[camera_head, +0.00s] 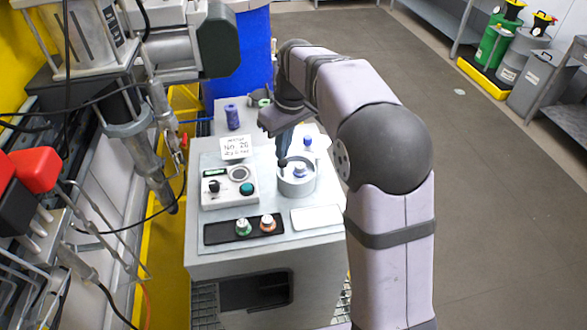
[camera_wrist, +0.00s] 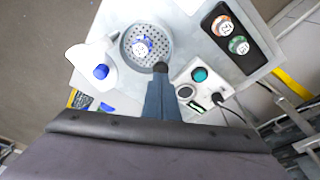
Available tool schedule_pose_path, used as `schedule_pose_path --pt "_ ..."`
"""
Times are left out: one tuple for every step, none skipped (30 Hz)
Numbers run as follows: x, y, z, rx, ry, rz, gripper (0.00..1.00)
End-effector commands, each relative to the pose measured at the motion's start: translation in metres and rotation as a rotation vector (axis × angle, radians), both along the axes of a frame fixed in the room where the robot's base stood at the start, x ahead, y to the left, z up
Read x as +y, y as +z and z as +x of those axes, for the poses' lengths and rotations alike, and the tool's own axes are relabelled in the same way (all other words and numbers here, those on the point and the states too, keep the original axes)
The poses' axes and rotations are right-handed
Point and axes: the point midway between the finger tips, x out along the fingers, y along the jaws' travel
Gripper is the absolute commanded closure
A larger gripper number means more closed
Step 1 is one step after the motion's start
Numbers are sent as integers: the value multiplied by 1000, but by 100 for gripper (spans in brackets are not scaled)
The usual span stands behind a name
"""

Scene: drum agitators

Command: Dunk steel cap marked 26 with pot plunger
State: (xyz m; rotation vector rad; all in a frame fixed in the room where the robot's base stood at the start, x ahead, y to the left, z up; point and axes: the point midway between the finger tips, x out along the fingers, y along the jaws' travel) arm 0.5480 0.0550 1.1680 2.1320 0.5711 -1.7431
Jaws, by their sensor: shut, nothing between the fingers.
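My gripper (camera_head: 283,161) points down with its slim dark fingers shut and empty, beside the left rim of the round grey pot (camera_head: 314,184). In the wrist view, the fingertips (camera_wrist: 160,68) overlap the pot's near edge (camera_wrist: 124,62). A steel cap with blue parts (camera_head: 299,171) sits inside the pot; it also shows in the wrist view (camera_wrist: 142,46) over a perforated floor, its number too small to read. A green-edged cap (camera_head: 243,228) and an orange-edged cap (camera_head: 267,223) stand on a black tray (camera_head: 218,234).
A control box (camera_head: 229,189) with a black knob and a teal button stands left of the pot. Behind it is a sign (camera_head: 236,147) that appears to read No 26. A bare white pad (camera_head: 316,217) lies in front. A blue cylinder (camera_head: 232,117) stands at the back.

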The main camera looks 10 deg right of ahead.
Motion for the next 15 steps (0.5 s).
schedule_pose_path --pt "0 0 0 0 0 0 100" --pt "0 0 0 0 0 0 100" --pt "0 0 0 0 0 0 100" --pt "0 0 0 0 0 0 100" --pt "0 0 0 0 0 0 100" --pt "0 0 0 0 0 0 100" --pt "0 0 0 0 0 0 100" --pt "0 0 0 0 0 0 100" --pt "0 0 0 0 0 0 100" --pt "0 0 0 0 0 0 100" --pt "0 -1 0 0 0 0 100" --pt "0 -1 0 0 0 0 100" --pt "0 -2 0 0 0 0 100" --pt "0 -3 0 0 0 0 100" --pt "0 -4 0 0 0 0 100"
